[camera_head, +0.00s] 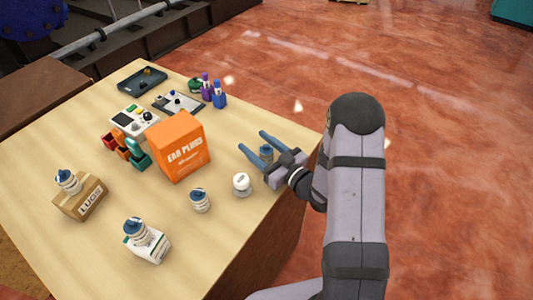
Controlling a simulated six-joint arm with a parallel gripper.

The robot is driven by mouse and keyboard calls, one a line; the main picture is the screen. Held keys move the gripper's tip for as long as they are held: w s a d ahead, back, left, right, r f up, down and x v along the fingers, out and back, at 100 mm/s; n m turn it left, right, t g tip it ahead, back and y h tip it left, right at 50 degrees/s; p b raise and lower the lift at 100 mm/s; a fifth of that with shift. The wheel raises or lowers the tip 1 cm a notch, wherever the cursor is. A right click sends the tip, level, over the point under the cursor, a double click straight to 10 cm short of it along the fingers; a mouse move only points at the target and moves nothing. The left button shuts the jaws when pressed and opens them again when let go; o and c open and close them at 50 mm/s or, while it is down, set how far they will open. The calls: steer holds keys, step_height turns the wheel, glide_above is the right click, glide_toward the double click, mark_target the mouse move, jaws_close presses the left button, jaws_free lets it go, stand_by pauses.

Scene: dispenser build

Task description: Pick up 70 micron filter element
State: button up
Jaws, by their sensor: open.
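Several small filter-like cylinders with blue tops and pale bodies are in view; their labels are too small to read, so I cannot tell which is the 70 micron one. One cylinder (200,201) stands on the table in front of the orange box. Another (68,182) sits on a brown carton, and a third (136,231) on a white carton. A blue-topped piece (266,153) shows between the fingers of my gripper (252,141), partly hidden by them. My gripper is open at the table's right side, its blue fingers pointing up and left.
An orange ear plugs box (180,146) stands mid-table. A white round-topped piece (241,184) stands near my gripper. The brown carton (82,200) and white carton (154,247) are at the left and front. Trays (143,80), bottles (219,96) and coloured bins (136,156) lie further back.

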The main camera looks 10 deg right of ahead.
steer(key=c, duration=1.1)
steer(key=shift+c, duration=0.4)
steer(key=shift+r, duration=0.15)
step_height(320, 180, up, 10)
steer(key=b, duration=0.1)
